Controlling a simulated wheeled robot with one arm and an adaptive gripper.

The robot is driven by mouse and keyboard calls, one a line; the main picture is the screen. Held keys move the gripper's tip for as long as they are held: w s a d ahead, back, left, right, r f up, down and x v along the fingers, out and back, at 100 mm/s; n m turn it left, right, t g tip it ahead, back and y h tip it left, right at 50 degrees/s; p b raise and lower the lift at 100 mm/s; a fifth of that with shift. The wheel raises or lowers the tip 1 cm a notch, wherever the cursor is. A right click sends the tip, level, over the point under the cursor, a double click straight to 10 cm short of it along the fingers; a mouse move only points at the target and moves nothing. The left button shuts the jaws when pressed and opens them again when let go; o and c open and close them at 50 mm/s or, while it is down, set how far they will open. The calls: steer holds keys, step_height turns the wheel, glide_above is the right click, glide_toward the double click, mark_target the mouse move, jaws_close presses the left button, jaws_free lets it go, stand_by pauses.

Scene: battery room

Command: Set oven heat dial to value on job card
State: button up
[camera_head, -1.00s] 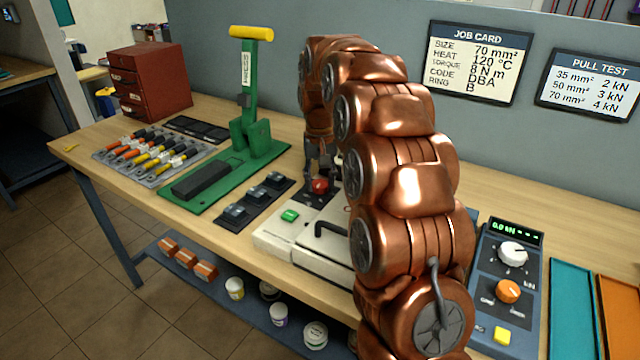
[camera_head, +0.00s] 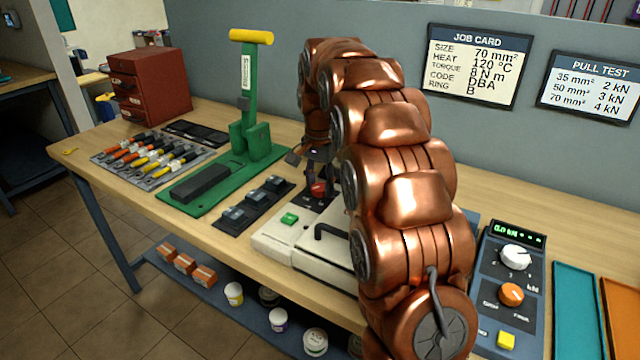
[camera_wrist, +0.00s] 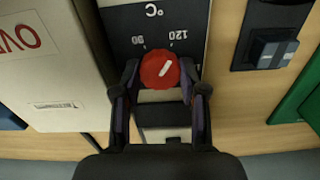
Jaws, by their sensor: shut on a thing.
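The job card (camera_head: 478,66) on the back panel reads HEAT 120 °C. The red heat dial (camera_wrist: 158,70) sits on a dark °C scale strip (camera_wrist: 140,20) with 90 and 120 visible, both upside down in the wrist view. Its white pointer line slants up and right there, roughly toward 120; exact alignment is hard to tell. My gripper (camera_wrist: 160,66) has a finger on each side of the dial and is shut on it. In the head view the dial (camera_head: 318,188) shows below my gripper (camera_head: 316,170), on the pale oven (camera_head: 280,240), partly hidden by my arm.
A green crimping press (camera_head: 250,140) and a dark block with several square pieces (camera_head: 253,202) stand left of the oven. A pull tester (camera_head: 508,285) with knobs stands at right. In the wrist view, the white oven body (camera_wrist: 50,75) rises close to the left finger.

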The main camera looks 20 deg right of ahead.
mark_target(320, 187)
stand_by(0.3)
steer(key=o, duration=1.1)
steer(key=shift+o, duration=0.2)
step_height(320, 187, up, 7)
steer(key=shift+f, duration=0.1)
steer(key=shift+r, duration=0.35)
stand_by(0.4)
